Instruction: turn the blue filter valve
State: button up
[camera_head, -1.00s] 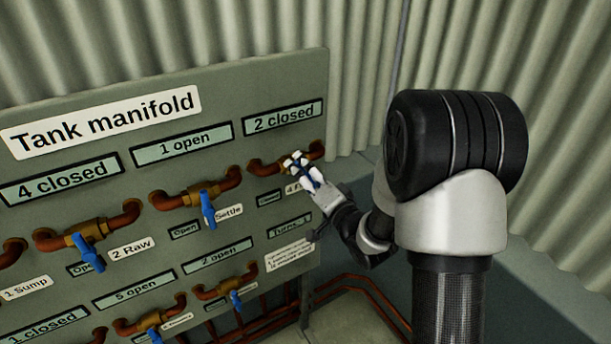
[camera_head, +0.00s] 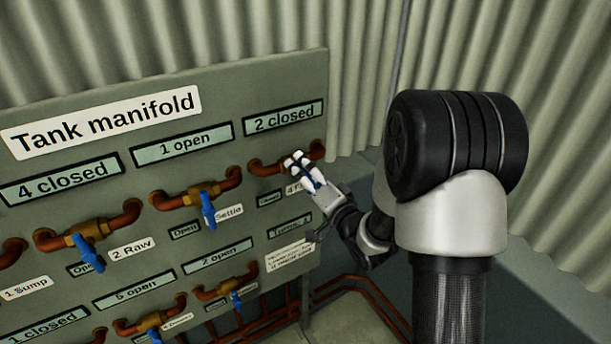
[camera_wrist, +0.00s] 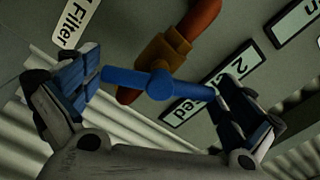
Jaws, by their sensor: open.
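The blue filter valve handle (camera_wrist: 158,84) lies across the wrist view, on a brass body (camera_wrist: 163,58) joined to copper pipe. A "Filter" label (camera_wrist: 74,22) is beside it. My gripper (camera_wrist: 155,95) is open, with one finger near each end of the handle. The right finger overlaps or touches the handle's right end; contact is unclear. In the head view my gripper (camera_head: 303,168) is at the upper right valve, whose pipe (camera_head: 262,167) shows; the handle there is mostly hidden by the fingers.
The grey Tank manifold panel (camera_head: 60,165) carries several other blue valves, such as the Settle valve (camera_head: 208,209) to the left and the Raw valve (camera_head: 88,252). The sign above my gripper reads "2 closed" (camera_head: 283,117). Copper pipes (camera_head: 365,290) run low on the right.

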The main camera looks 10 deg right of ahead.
jog(key=v, duration=0.7)
jog(key=shift+s, duration=0.25)
jog(key=shift+d, duration=0.1)
